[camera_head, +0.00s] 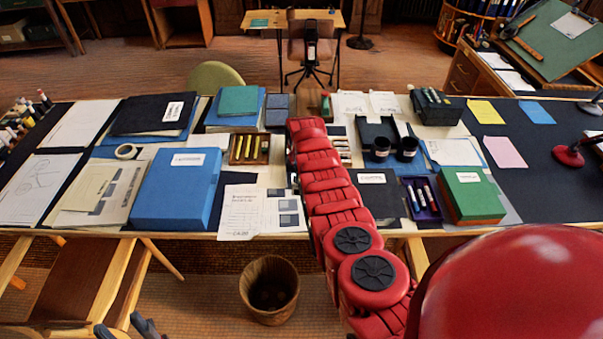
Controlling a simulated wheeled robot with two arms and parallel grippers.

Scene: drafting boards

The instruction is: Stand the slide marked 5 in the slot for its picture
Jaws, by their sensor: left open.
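I cannot make out a slide marked 5 or read any number at this size. Several small pale pieces in a row (342,150) lie just right of my red right arm; I cannot tell if they are slides or slots. A printed sheet with dark pictures (263,211) lies at the table's front edge, left of that arm. My left gripper (125,329) shows only its fingertips at the bottom left, apart and empty, below the table's front edge. My right arm reaches forward over the table, and its gripper is hidden beyond the arm's far end.
A blue box (175,188), a wooden tray of small bottles (249,149), black holders (379,135), a purple tray (422,198) and a green box (470,194) crowd the long table. A wooden bin (269,289) stands on the floor in front. A red lamp (569,156) stands right.

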